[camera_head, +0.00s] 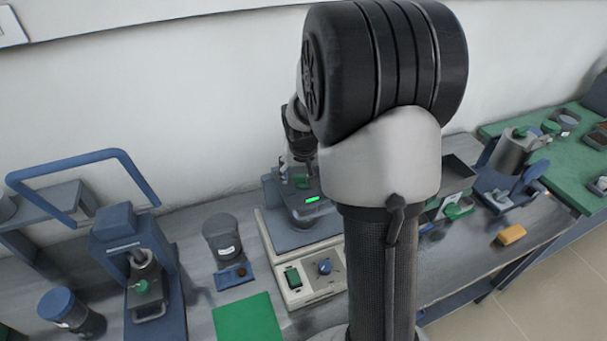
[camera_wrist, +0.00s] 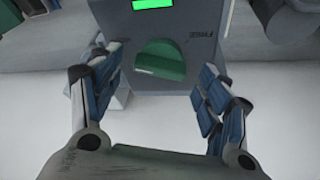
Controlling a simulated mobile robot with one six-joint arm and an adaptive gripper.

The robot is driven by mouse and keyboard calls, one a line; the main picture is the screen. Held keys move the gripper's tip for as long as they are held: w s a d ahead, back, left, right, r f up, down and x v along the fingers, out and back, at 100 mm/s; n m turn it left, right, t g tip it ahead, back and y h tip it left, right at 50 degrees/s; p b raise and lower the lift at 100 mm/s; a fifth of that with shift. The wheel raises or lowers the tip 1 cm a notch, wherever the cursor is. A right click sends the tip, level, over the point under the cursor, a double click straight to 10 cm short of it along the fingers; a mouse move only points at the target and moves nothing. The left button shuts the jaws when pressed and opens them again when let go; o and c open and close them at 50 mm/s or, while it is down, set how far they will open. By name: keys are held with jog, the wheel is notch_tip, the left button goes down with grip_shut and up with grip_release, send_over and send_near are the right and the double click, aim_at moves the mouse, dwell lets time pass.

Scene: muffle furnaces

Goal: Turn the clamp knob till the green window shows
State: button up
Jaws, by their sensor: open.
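A green knob (camera_wrist: 160,62) with a rounded, half-disc outline sits on the grey face of a clamp unit (camera_wrist: 205,20) in the wrist view. A bright green window (camera_wrist: 153,4) shows at the top edge of that view, and it also shows in the head view (camera_head: 312,199). My gripper (camera_wrist: 156,78) is open, with one finger on each side of the knob and a visible gap on both sides. In the head view my arm hides much of the unit, and my gripper is hard to make out above it.
The unit stands on a pale base with a blue dial (camera_head: 324,267). A dark jar (camera_head: 222,238) and a green mat (camera_head: 249,318) lie to its left. A blue-framed device (camera_head: 139,262) stands farther left. An orange block (camera_head: 511,235) lies at right on the bench.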

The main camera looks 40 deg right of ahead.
jog(key=v, duration=1.1)
jog(key=s+a+n+t+y+b, duration=0.1)
jog(key=s+a+n, duration=0.6)
jog(key=s+a, duration=1.3)
jog(key=shift+s+a+r+y+b, duration=0.15)
jog(key=shift+s+a+y+b, duration=0.2)
jog(key=shift+s+y+b, duration=0.65)
jog(key=shift+w, duration=0.15)
